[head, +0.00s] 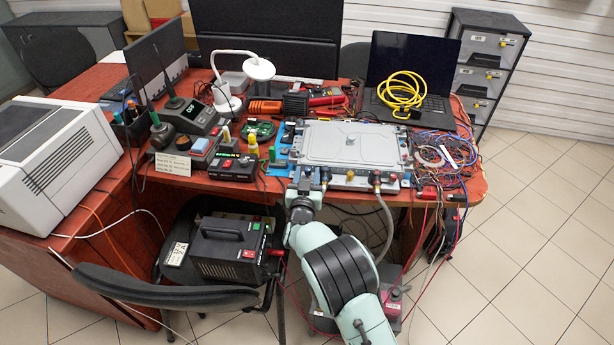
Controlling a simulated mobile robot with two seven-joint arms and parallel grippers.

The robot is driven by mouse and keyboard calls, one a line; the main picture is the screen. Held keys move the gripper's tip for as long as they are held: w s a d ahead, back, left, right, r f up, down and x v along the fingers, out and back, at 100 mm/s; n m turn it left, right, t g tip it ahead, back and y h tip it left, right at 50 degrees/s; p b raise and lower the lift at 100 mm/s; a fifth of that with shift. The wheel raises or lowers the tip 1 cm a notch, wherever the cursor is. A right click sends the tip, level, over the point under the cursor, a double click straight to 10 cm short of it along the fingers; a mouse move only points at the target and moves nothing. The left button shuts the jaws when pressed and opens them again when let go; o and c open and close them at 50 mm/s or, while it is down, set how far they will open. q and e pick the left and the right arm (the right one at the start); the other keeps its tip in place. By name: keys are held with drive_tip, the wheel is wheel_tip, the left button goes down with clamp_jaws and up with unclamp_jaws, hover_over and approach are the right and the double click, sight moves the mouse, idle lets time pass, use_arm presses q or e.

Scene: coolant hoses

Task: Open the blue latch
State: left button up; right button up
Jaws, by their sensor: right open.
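A flat silver metal unit (350,143) lies on the red-brown table (222,187), with hose fittings along its front edge. My right gripper (306,177) is at the front left corner of the unit, beside a dark fitting with a yellowish part (325,176). Its jaws are small and hard to make out here, and I see nothing held in them. A fitting with red on it (377,178) sits further right, with a grey hose (388,222) hanging down from it. I cannot pick out a blue latch for certain at this size. My left gripper is out of view.
A laptop (412,62) with a coiled yellow cable (402,92) stands behind the unit. Tangled wires (440,150) cover the table's right end. A chair (165,290) and a black power box (230,247) are below the front edge.

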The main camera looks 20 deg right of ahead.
clamp_jaws()
